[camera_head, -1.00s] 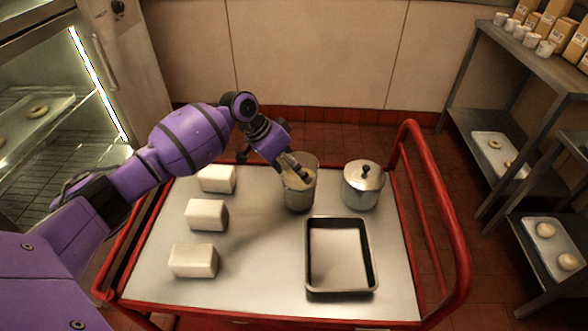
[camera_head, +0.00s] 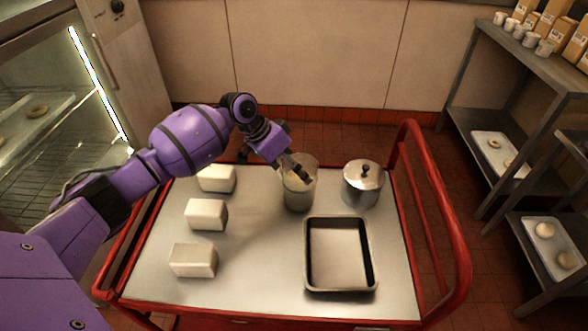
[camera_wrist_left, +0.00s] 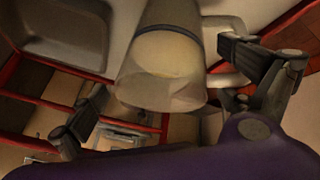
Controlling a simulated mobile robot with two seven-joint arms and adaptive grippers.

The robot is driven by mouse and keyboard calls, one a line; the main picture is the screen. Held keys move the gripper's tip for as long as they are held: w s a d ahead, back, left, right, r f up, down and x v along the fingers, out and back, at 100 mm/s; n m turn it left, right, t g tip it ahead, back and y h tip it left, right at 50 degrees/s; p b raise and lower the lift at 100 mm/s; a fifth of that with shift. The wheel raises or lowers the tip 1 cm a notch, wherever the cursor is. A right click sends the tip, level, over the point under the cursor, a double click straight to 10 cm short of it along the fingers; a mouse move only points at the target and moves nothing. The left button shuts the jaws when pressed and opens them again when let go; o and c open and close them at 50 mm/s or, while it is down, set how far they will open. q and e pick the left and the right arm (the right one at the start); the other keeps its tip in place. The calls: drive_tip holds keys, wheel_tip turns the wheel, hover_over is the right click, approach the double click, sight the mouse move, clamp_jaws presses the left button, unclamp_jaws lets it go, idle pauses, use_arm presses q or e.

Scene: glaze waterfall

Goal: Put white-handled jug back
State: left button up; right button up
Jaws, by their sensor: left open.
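The jug (camera_head: 299,194) is a see-through grey vessel with pale contents, upright on the trolley top. In the left wrist view the jug (camera_wrist_left: 168,60) shows a dark band and a white handle (camera_wrist_left: 224,22) on its right side. My left gripper (camera_head: 300,172) is at the jug's upper part, partly in front of its rim. In the left wrist view the open fingers of my left gripper (camera_wrist_left: 165,78) lie on either side of the jug, one overlapping the handle. I cannot tell whether they touch it. My right gripper is out of view.
The red-railed trolley (camera_head: 255,280) also carries a lidded metal pot (camera_head: 362,188) close right of the jug, a dark-rimmed tray (camera_head: 340,258) in front, and three white blocks (camera_head: 206,214) at left. Shelves (camera_head: 540,68) stand at right. The trolley's front middle is clear.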

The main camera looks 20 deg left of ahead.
use_arm(q)
drive_tip(key=v, duration=1.2)
drive_tip(key=shift+r, duration=0.1)
